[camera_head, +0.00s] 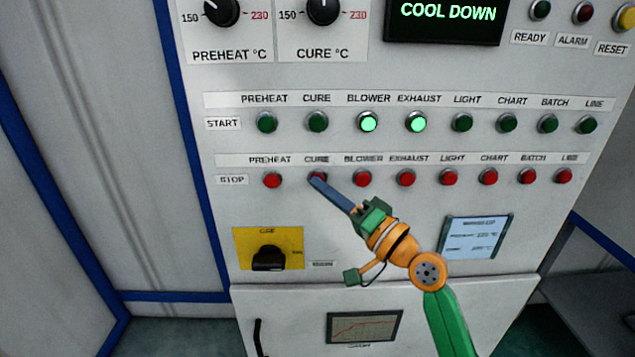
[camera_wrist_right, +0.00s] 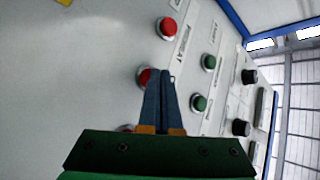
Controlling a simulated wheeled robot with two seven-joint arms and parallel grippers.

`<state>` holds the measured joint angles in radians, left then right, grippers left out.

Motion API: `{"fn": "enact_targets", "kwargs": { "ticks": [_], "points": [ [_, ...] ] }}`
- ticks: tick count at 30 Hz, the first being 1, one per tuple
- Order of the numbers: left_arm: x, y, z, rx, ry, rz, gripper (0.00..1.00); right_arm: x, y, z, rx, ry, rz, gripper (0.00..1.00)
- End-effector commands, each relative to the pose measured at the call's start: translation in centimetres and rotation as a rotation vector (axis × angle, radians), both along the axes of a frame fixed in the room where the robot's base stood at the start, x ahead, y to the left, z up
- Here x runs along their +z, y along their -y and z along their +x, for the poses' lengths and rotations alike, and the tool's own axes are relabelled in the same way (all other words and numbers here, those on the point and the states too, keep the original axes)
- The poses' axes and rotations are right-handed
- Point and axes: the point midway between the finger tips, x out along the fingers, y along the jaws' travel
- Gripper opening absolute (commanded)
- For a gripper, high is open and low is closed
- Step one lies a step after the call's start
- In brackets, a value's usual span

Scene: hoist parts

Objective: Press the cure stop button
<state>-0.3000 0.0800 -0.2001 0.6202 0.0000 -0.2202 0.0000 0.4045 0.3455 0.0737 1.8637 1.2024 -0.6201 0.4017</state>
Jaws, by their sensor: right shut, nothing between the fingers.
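The red cure stop button (camera_head: 317,175) is second from the left in the STOP row of the panel, under a CURE label. My right gripper (camera_head: 315,180) is shut and empty, its blue fingertips at this button and partly covering it in the head view. In the right wrist view the cure stop button (camera_wrist_right: 144,77) shows just left of the shut fingertips (camera_wrist_right: 165,76), partly hidden by them. I cannot tell whether the tips touch it or whether it is pressed in. My left gripper is not in view.
The preheat stop button (camera_head: 272,181) and blower stop button (camera_head: 363,178) flank it closely. Above, the cure start button (camera_head: 318,122) is dark; blower (camera_head: 369,123) and exhaust (camera_head: 415,123) start buttons glow green. A display (camera_head: 447,14) reads COOL DOWN. A black switch (camera_head: 269,258) sits lower left.

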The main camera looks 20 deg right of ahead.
Motion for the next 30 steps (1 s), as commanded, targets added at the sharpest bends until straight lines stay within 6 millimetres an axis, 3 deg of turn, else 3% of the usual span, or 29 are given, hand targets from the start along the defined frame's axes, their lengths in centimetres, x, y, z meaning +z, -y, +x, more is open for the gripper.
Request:
{"fn": "enact_targets", "kwargs": {
  "ticks": [23, 30],
  "points": [
    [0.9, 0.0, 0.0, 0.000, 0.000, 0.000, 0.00, 0.0, -0.5, -1.7, -0.001, 0.000, 0.000, 0.00],
    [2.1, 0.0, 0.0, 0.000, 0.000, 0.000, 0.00, 0.2, -1.0, -3.7, 0.000, -0.001, 0.001, 0.00]
  ]
}}
